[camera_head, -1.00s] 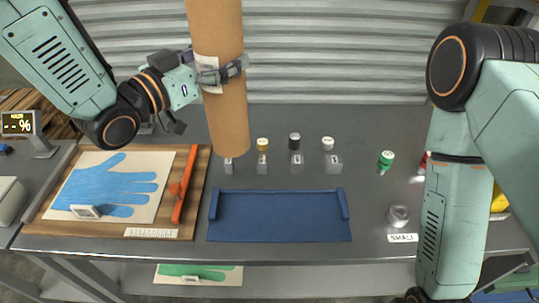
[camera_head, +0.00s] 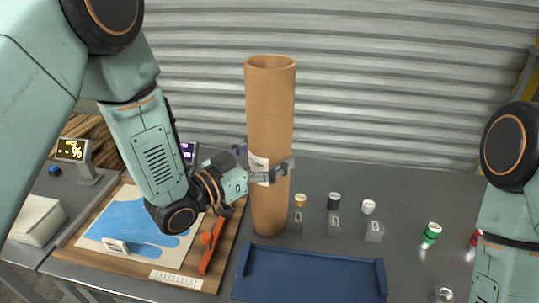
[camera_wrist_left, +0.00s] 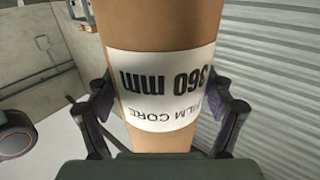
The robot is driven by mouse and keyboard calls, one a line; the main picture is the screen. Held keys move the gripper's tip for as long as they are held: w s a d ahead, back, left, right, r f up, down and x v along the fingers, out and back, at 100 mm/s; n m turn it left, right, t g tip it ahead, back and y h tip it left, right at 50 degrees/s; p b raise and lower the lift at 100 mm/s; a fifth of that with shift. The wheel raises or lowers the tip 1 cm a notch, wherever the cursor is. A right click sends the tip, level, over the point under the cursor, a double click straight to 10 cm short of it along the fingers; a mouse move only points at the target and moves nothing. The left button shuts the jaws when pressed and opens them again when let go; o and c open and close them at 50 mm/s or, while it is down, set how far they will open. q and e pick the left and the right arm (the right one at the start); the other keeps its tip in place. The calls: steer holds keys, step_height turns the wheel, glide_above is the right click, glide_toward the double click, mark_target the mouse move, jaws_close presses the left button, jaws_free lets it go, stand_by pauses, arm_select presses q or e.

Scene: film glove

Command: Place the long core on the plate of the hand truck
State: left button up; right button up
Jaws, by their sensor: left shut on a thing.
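The long core (camera_head: 269,115) is a tall brown cardboard tube, upright with an open top, in the middle of the head view. My left gripper (camera_head: 272,172) is shut around its lower half, at the white label. In the left wrist view the fingers (camera_wrist_left: 165,115) lie on both sides of the core (camera_wrist_left: 160,30), whose label reads "360 mm" and "FILM CORE" upside down. Its lower end shows in front of the grey table; I cannot tell whether it touches. The hand truck and its plate are not in view. My right gripper is out of view; only its arm shows at right.
A blue tray (camera_head: 310,275) lies in front of the core. Small capped items (camera_head: 334,201) stand right of it, with a green-capped one (camera_head: 431,235) further right. A wooden board (camera_head: 190,283) with a blue glove picture and orange tool (camera_head: 211,246) lies left. A corrugated wall stands behind.

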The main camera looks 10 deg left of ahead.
arm_select(q)
steer(key=shift+a, duration=0.1)
steer(key=shift+s, duration=0.1)
steer(key=shift+d+f, duration=0.15)
steer(key=shift+d, duration=0.1)
steer(key=o, duration=1)
steer(key=shift+c, duration=0.2)
steer(key=o, duration=0.3)
steer(key=shift+a, duration=0.2)
steer(key=shift+d, duration=0.1)
